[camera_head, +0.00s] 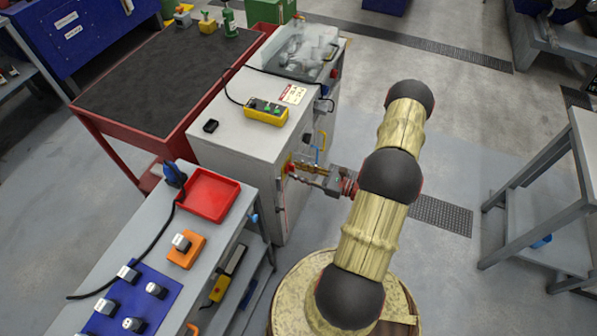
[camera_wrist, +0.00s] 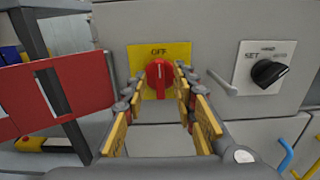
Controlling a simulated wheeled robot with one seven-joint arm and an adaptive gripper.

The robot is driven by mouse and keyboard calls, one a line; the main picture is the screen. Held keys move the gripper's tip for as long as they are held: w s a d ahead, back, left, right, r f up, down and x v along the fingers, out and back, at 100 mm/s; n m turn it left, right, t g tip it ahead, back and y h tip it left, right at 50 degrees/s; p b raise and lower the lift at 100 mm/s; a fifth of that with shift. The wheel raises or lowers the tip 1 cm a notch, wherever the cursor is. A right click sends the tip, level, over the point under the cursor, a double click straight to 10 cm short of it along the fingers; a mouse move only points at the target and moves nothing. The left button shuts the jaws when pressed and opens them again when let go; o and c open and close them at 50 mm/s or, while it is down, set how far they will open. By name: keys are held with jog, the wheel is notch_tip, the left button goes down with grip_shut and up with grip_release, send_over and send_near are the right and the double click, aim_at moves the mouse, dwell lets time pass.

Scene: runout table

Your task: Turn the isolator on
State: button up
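The isolator is a red rotary knob (camera_wrist: 159,77) on a yellow plate (camera_wrist: 178,52) on the grey cabinet front. Its grip stands upright, below the word OFF. In the head view the yellow plate (camera_head: 288,162) is small and partly hidden by my gripper (camera_head: 298,170). In the wrist view my gripper (camera_wrist: 159,84) has one finger on each side of the knob. Small gaps show between the fingertips and the knob. I cannot tell how deep the tips reach along it.
A black selector knob (camera_wrist: 267,72) is right of the isolator. A blue handle (camera_wrist: 286,154) and a yellow handle (camera_wrist: 308,170) are lower right. A red panel (camera_wrist: 60,92) is at left. The grey cabinet (camera_head: 225,147) carries a yellow control box (camera_head: 265,112). Open floor lies right of my arm.

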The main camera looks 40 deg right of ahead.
jog(key=shift+w, duration=0.15)
jog(key=shift+c, duration=0.7)
jog(key=shift+a, duration=0.1)
grip_shut()
